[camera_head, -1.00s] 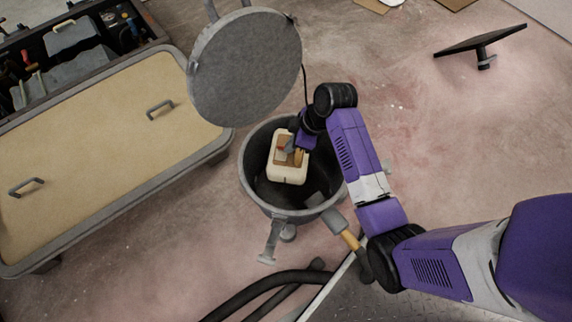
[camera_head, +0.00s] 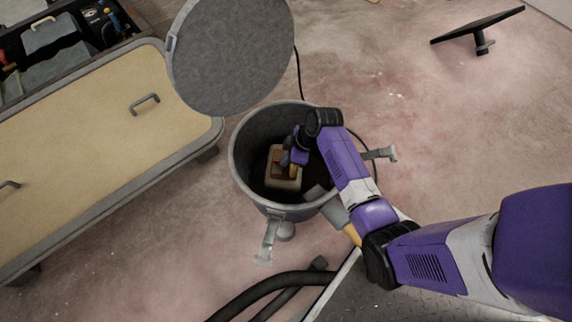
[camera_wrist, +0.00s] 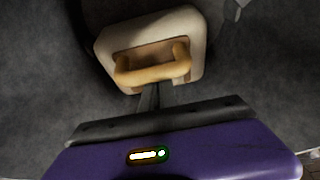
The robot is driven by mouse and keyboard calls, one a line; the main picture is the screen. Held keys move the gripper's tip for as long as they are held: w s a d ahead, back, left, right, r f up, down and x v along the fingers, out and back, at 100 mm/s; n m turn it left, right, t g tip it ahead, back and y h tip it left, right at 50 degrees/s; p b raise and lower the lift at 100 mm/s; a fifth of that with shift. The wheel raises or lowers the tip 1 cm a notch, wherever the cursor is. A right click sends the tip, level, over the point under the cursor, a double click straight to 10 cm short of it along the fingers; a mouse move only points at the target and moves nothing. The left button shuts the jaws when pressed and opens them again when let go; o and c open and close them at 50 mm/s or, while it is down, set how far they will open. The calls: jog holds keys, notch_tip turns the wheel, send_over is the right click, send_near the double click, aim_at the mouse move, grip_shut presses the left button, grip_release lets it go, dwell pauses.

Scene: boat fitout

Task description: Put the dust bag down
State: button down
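The dust bag (camera_head: 286,184) is a cream block with a tan, recessed top and an orange handle. It is inside the open grey drum (camera_head: 240,163), down in its dark interior. My gripper (camera_head: 287,163) reaches into the drum from above and is at the bag's handle. In the wrist view the dust bag (camera_wrist: 197,50) lies beyond my gripper (camera_wrist: 149,92), whose narrow dark fingers meet the handle's middle and look closed on it. The handle hides the fingertips. Whether the bag's underside touches the drum floor is hidden.
The drum's round grey lid (camera_head: 230,58) stands open behind it. A tan-topped cart (camera_head: 90,140) and a tool case (camera_head: 70,45) are at left. A black hose (camera_head: 265,290) lies in front. A black panel on a stand (camera_head: 478,27) is at upper right. Floor at right is clear.

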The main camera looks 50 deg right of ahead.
jog(key=shift+f+b, duration=1.05)
jog(key=shift+f, duration=1.05)
jog(key=shift+f, duration=0.1)
jog(key=shift+f, duration=0.15)
jog(key=c, duration=1.6)
grip_release()
jog(key=shift+c, duration=0.2)
jog(key=shift+r, duration=0.35)
jog(key=p+v, duration=0.6)
jog(key=v, duration=0.5)
jog(key=shift+s+r, duration=0.25)
jog(key=shift+r, duration=0.1)
